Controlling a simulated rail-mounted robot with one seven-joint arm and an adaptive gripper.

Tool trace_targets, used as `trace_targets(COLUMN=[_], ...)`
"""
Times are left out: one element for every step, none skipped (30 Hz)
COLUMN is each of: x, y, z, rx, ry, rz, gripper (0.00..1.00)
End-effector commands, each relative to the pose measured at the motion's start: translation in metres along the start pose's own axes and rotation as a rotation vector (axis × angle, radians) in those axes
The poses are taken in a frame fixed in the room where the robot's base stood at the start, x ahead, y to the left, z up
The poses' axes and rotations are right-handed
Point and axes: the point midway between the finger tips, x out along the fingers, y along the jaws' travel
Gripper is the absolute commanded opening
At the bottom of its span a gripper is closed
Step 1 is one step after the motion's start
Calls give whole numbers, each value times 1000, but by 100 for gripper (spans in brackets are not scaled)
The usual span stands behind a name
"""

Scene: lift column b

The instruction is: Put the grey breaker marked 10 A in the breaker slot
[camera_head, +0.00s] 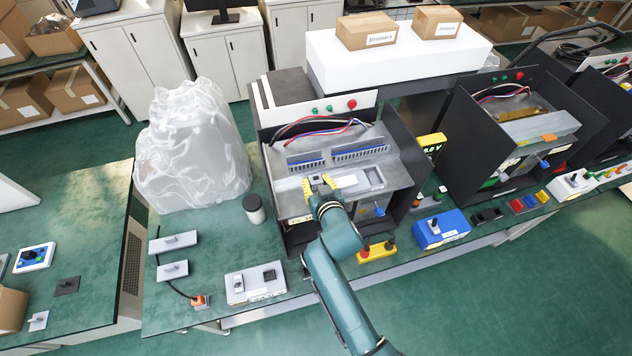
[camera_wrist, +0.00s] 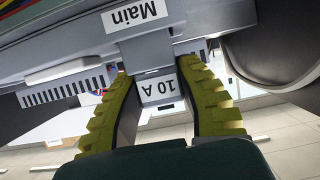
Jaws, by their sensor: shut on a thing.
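The grey breaker marked 10 A (camera_wrist: 158,90) is between the two yellow fingers of my gripper (camera_wrist: 153,72) in the wrist view, its label upside down there. My gripper is shut on it. In the head view my gripper (camera_head: 320,184) is over the grey panel (camera_head: 296,207) of the open black cabinet. The breaker's far end meets or overlaps the panel edge by the "Main" label (camera_wrist: 134,15). I cannot tell whether it is in a slot or only in front of it; the fingers and viewing angle hide the slot.
Blue-and-white terminal rows (camera_head: 358,149) and red and blue wires (camera_head: 318,131) lie behind my gripper. Black cabinet walls (camera_head: 408,160) stand at the sides. A yellow meter (camera_head: 432,141) is on the right.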

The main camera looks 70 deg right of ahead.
Motion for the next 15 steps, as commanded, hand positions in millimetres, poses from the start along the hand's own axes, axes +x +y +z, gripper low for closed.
trace_targets(x=[1, 1, 2, 2, 2, 2, 2, 2, 2, 2, 2, 2, 2, 2, 2], y=[0, 0, 0, 0, 0, 0, 0, 0, 0, 0, 0, 0, 0, 0, 0], z=[2, 2, 3, 4, 5, 6, 4, 4, 4, 4, 4, 4, 4, 4, 4], rx=[0, 0, 0, 0, 0, 0, 0, 0, 0, 0, 0, 0, 0, 0, 0], ry=[1, 1, 1, 1, 1, 1, 2, 2, 1, 1, 1, 1, 1, 1, 0], rz=[0, 0, 0, 0, 0, 0, 0, 0, 0, 0, 0, 0, 0, 0, 0], gripper=[0, 0, 0, 0, 0, 0, 39, 45, 53, 58, 61, 61, 61, 61, 61])
